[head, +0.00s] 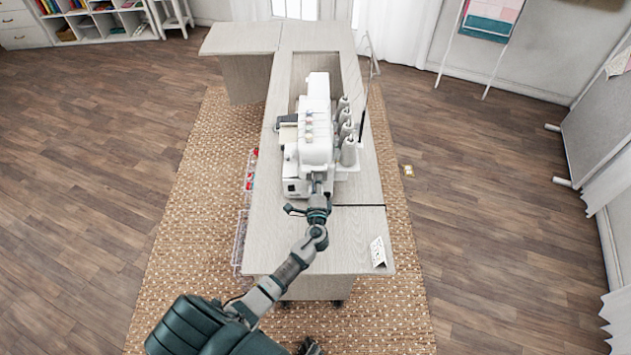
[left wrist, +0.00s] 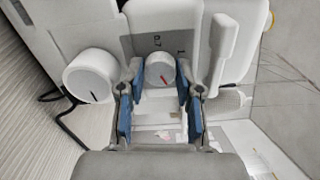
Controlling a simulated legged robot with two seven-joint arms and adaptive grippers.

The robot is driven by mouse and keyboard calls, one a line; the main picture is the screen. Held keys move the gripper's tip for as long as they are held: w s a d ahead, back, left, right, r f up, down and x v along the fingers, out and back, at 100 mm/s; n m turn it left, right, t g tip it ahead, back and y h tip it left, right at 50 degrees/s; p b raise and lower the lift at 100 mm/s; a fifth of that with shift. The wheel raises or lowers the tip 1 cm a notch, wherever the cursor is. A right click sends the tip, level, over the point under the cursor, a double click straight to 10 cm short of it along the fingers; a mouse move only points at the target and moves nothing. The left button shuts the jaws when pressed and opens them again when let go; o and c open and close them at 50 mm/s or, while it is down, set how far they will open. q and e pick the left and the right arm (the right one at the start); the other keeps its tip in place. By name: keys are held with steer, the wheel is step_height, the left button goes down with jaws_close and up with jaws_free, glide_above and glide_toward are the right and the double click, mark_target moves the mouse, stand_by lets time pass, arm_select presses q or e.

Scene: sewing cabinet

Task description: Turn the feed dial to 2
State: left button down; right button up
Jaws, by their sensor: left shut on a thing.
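A white serger sewing machine (head: 314,135) stands on the cabinet top. In the left wrist view a small round white dial (left wrist: 161,76) with a red pointer mark sits on its end face, with "0.7" and "1" printed above it. My left gripper (head: 318,185) is at the machine's near end. In the left wrist view its blue-padded fingers (left wrist: 160,68) are on either side of this dial, shut on it. The red mark slants to the lower right. No 2 is readable. In the head view my arm and gripper hide the dial. My right gripper does not clearly show.
A larger white knob (left wrist: 91,76) is left of the dial and a white lever (left wrist: 222,55) right of it, both near my fingers. Thread cones (head: 348,150) stand right of the machine. A small card (head: 378,252) stands on the clear front of the cabinet top (head: 350,228).

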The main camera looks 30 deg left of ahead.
arm_select(q)
steer(key=m, duration=0.1)
steer(key=m+p, duration=0.1)
steer(key=m, duration=0.1)
steer(key=m+p, duration=0.1)
steer(key=m, duration=0.1)
steer(key=shift+d+f, duration=0.2)
steer(key=shift+d, duration=0.05)
steer(key=shift+s+f+m, duration=0.1)
steer(key=shift+f+m, duration=0.15)
steer(key=shift+m, duration=0.05)
steer(key=c, duration=0.8)
jaws_free()
steer(key=shift+d, duration=0.1)
steer(key=shift+o, duration=0.2)
steer(key=shift+r, duration=0.1)
steer(key=shift+r, duration=0.1)
